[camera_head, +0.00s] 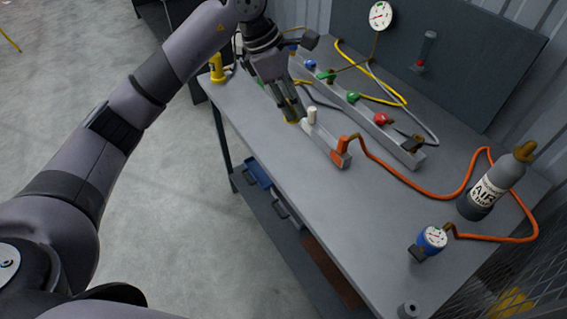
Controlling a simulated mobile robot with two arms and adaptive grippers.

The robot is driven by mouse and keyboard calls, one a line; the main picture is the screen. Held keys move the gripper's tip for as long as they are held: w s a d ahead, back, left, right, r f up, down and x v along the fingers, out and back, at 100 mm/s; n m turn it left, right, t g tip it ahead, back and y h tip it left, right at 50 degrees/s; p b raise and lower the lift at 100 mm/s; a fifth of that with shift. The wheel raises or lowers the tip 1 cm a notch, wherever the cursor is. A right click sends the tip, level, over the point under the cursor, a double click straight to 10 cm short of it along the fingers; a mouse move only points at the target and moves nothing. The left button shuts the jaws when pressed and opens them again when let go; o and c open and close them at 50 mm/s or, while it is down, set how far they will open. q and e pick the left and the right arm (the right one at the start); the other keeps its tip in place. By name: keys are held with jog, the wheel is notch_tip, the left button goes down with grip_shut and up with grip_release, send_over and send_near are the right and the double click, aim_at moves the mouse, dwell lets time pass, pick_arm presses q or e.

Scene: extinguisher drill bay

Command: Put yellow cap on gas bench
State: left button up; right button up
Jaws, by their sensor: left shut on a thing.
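My left gripper (290,110) reaches down over the far half of the grey gas bench (370,222). It is shut on a small yellow piece, which looks like the yellow cap (292,122), mostly hidden by the fingers. The cap is low, beside the near rail with the white and orange fittings. I cannot tell whether it touches the rail or bench. My right gripper is not in view.
A rail with blue, green and red valves (381,118) runs behind. A yellow object (217,68) stands at the far left. The bench's front middle is clear.

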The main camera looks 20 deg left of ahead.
pick_arm(q)
jog(key=w+a+n+t+y+b, duration=0.1)
jog(key=w+n+t+b, duration=0.1)
jog(key=w+n, duration=0.3)
jog(key=n+p, duration=0.2)
send_over(295, 160)
jog(key=s+a, duration=0.1)
jog(key=s, duration=0.1)
jog(key=shift+y, duration=0.4)
jog(key=f, duration=1.5)
jog(key=shift+w+f, duration=0.25)
jog(key=shift+f, duration=0.1)
jog(key=shift+a+f, duration=0.1)
jog(key=shift+f, duration=0.45)
notch_tip(295, 160, down, 4)
jog(key=shift+r, duration=0.1)
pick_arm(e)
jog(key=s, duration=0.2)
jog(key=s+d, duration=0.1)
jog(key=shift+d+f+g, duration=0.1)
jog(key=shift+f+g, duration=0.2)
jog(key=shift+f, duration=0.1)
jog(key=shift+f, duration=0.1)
pick_arm(q)
jog(key=o, duration=0.8)
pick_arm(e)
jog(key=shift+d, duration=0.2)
